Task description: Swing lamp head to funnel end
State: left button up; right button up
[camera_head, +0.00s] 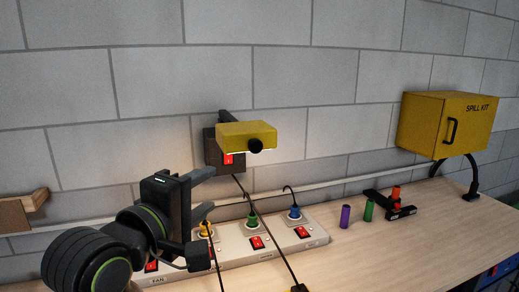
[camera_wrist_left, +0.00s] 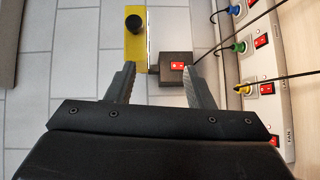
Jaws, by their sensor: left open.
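The lamp head (camera_head: 238,132) is a yellow box with a black knob (camera_head: 255,146) on its front and a lit underside. It sits at a black wall mount with a red switch (camera_head: 228,159). In the left wrist view the yellow head (camera_wrist_left: 134,50) and the mount's black box (camera_wrist_left: 175,76) lie just beyond my fingertips. My left gripper (camera_head: 206,208) is open and empty, below and left of the lamp head, apart from it. It also shows in the left wrist view (camera_wrist_left: 161,66). I cannot clearly make out a funnel. My right gripper is out of view.
A white power strip (camera_head: 276,245) with coloured plugs, red switches and cords lies below the lamp. Purple (camera_head: 345,216) and green (camera_head: 368,210) cylinders and a black fixture with an orange piece (camera_head: 396,193) stand to the right. A yellow spill kit box (camera_head: 424,124) is at far right.

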aim_at(253, 148)
pick_arm(q)
jog(key=shift+h, duration=0.6)
jog(key=r+x, duration=0.1)
jog(key=x, duration=0.4)
jog(key=d+r+p+x, duration=0.1)
jog(key=x, duration=0.5)
jog(key=r+p+x, duration=0.1)
jog(key=x, duration=0.5)
jog(key=shift+s+d+r, duration=0.25)
jog(key=shift+s+r, duration=0.1)
jog(key=shift+r, duration=0.05)
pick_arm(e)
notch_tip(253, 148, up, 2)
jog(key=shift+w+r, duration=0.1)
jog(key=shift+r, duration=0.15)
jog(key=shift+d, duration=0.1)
